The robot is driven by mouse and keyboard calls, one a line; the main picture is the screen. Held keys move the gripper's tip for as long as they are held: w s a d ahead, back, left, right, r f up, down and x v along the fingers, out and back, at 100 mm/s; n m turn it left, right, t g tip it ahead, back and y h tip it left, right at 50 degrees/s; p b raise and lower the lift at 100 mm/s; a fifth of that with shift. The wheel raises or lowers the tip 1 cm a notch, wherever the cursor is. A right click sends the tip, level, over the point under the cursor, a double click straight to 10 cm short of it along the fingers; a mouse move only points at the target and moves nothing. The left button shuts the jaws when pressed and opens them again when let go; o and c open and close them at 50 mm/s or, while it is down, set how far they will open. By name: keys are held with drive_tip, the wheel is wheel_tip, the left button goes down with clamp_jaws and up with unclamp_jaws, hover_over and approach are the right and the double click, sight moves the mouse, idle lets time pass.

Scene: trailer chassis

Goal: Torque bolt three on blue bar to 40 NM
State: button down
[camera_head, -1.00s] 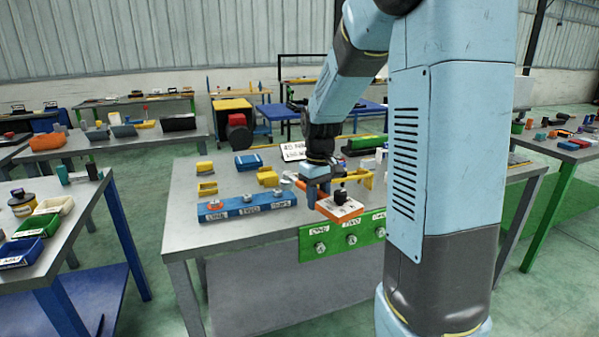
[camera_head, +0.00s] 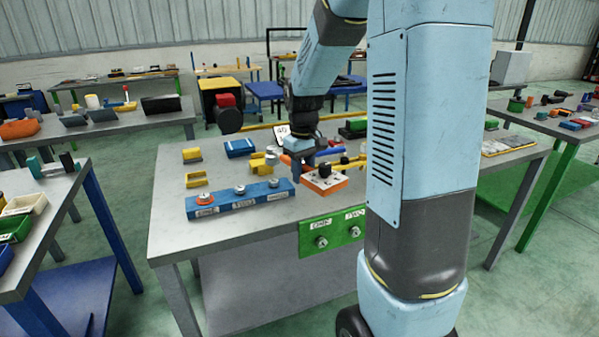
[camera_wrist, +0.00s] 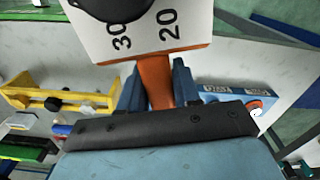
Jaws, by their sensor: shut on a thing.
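My gripper (camera_head: 303,166) is shut on the orange handle (camera_wrist: 156,80) of a torque tool. The tool (camera_head: 324,185) is an orange block with a white face and a black knob. In the wrist view its white face (camera_wrist: 140,35) shows "30" and "20"; the knob is cut off. The blue bar (camera_head: 222,209) lies at the front left of the grey table, left of the tool. Its bolts are bolt one (camera_head: 204,199) with an orange-red ring, bolt two (camera_head: 240,190) and bolt three (camera_head: 273,183). In the wrist view the bar (camera_wrist: 229,97) is partly hidden.
A green bar (camera_head: 333,231) with bolts hangs on the table's front edge, partly behind my arm. Yellow blocks (camera_head: 195,179), a blue tray (camera_head: 240,147) and a sign (camera_head: 281,133) stand behind the blue bar. The table's left part (camera_head: 170,205) is clear.

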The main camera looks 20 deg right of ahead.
drive_tip(key=shift+w+d, duration=0.1)
drive_tip(key=shift+f, duration=4.05)
idle(0.4)
drive_tip(key=c, duration=1.4)
unclamp_jaws()
clamp_jaws()
